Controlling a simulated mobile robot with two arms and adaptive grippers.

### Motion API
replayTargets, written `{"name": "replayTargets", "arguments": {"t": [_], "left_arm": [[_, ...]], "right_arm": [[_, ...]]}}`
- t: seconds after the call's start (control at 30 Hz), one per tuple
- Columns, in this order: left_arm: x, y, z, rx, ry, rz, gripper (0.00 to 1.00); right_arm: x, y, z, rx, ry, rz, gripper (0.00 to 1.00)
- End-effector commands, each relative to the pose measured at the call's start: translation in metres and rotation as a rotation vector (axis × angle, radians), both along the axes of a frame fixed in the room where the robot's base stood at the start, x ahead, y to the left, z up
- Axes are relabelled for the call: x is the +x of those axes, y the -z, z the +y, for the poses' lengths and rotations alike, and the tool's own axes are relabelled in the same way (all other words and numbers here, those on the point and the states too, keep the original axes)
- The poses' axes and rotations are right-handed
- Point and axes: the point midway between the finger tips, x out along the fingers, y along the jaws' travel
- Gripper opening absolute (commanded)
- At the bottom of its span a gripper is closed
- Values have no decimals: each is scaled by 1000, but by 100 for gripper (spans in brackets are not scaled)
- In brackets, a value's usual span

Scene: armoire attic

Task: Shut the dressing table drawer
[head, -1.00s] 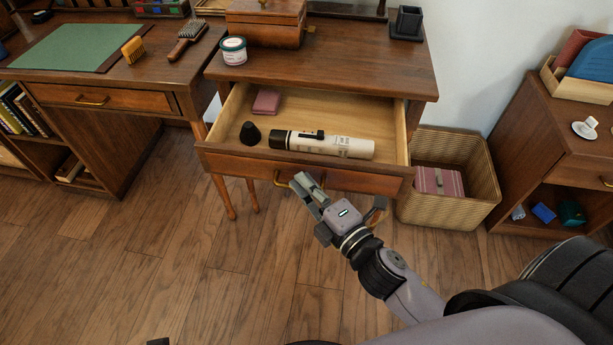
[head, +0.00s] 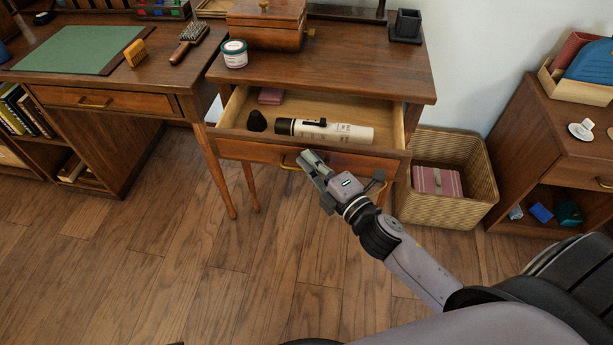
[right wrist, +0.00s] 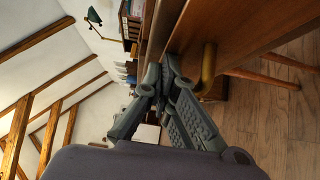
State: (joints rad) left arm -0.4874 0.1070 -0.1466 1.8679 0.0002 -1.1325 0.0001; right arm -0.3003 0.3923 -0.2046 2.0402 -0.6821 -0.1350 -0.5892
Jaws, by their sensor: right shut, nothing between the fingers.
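The dressing table (head: 375,65) stands at the upper middle of the head view. Its drawer (head: 235,149) is partly open, with the front standing out from the table. A brass handle (head: 288,162) is on the drawer front; a brass handle also shows in the right wrist view (right wrist: 208,68). My left gripper is not in view.
A jar (head: 234,53), wooden box (head: 265,25) and black holder (head: 406,25) stand on the tabletop. A wicker basket (head: 470,207) sits on the floor at the right. A desk (head: 115,82) is at the left. The floor in front is clear.

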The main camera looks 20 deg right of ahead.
Motion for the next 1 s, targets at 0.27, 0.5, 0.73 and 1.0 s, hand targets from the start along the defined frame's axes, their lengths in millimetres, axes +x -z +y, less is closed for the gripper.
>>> {"name": "replayTargets", "arguments": {"t": [0.27,0.5,0.73,1.0], "left_arm": [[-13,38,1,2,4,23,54],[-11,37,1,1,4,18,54],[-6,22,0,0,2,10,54],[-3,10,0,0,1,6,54]], "right_arm": [[69,-3,-43,-5,5,-3,0],[119,-1,-74,-4,4,-3,0],[152,0,-94,-2,2,-3,0],[169,0,-104,-1,2,-1,0]]}}
